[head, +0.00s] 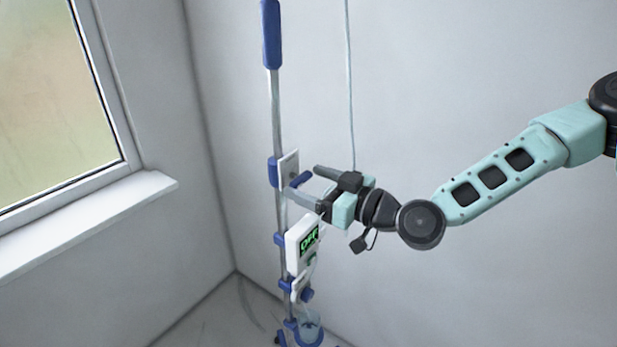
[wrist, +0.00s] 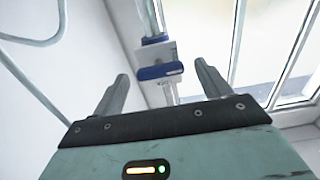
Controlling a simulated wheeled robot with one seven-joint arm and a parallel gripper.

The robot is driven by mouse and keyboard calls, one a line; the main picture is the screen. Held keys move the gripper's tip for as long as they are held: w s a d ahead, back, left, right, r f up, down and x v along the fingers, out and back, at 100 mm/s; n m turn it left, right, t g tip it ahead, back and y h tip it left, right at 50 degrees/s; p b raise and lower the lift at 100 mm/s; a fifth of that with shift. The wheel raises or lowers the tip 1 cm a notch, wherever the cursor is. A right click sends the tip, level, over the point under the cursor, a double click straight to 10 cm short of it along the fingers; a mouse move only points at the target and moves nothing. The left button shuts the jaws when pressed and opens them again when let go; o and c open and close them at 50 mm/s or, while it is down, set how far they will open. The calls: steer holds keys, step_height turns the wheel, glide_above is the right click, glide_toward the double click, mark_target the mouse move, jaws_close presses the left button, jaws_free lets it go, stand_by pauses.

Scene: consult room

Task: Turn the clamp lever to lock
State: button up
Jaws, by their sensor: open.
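The clamp lever (head: 301,180) is a short blue bar on a white plate (head: 289,164), fixed to an upright pole. In the wrist view the lever (wrist: 160,71) lies roughly crosswise over its plate (wrist: 153,54), between the fingertips in the picture. My gripper (head: 305,188) is open, its two fingers pointing at the lever from the right, one above and one below it in the head view. The fingers (wrist: 162,72) show on both sides of the lever in the wrist view, with no visible contact. I cannot read any lock mark on the plate.
The pole (head: 276,110) carries a blue grip at its top. Below the lever are a white box (head: 303,243) reading "OFF", more blue clamps and a clear cup (head: 309,326). A thin tube (head: 350,90) hangs behind my gripper. A window (head: 55,95) with a sill is at left.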

steer(key=shift+w+a, duration=0.3)
steer(key=shift+a, duration=0.1)
steer(key=c, duration=1)
